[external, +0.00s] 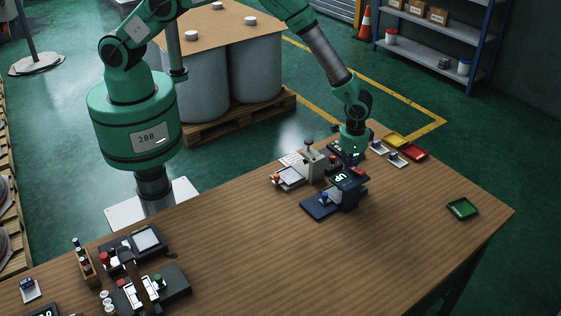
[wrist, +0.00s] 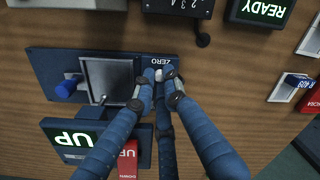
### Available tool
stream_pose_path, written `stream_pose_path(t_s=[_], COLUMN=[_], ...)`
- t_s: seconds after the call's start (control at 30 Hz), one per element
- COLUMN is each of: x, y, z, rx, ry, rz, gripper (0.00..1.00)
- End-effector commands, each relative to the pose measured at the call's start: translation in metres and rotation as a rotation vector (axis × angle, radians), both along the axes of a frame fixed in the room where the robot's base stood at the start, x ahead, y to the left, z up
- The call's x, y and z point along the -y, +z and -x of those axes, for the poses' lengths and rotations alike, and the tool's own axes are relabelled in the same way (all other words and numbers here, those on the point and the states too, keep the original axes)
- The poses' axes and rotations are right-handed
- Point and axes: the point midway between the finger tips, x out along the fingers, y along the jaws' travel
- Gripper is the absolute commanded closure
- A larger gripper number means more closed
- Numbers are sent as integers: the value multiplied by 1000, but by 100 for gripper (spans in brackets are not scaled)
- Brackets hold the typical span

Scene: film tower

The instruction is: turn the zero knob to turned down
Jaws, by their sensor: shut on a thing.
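The blue device has a base plate (wrist: 45,68) with a grey square plate (wrist: 105,75), a blue knob at one end and the label ZERO (wrist: 162,61) at the other. Its lit display (wrist: 75,140) reads UP in the wrist view. The zero knob (wrist: 159,75) shows only as a small pale piece beside the label, mostly hidden by my fingers. My gripper (wrist: 162,76) is shut on it, with the fingertips on both sides. In the external view, my gripper (external: 351,156) is over the far side of the blue device (external: 322,207), and the knob is hidden.
A red DOWN block (wrist: 127,160) stands close to my fingers. A grey device (external: 290,178) is left of the blue one. The table's front middle is clear.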

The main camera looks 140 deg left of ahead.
Motion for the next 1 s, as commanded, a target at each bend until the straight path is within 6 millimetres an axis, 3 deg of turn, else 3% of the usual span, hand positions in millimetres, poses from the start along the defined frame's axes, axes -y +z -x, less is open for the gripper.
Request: stream_pose_path(t_s=[0.63,1.0], x=[-1,-2], y=[1,0], z=[-1,-2], rx=[3,4], ry=[59,290], rz=[-2,-3], gripper=[100,100])
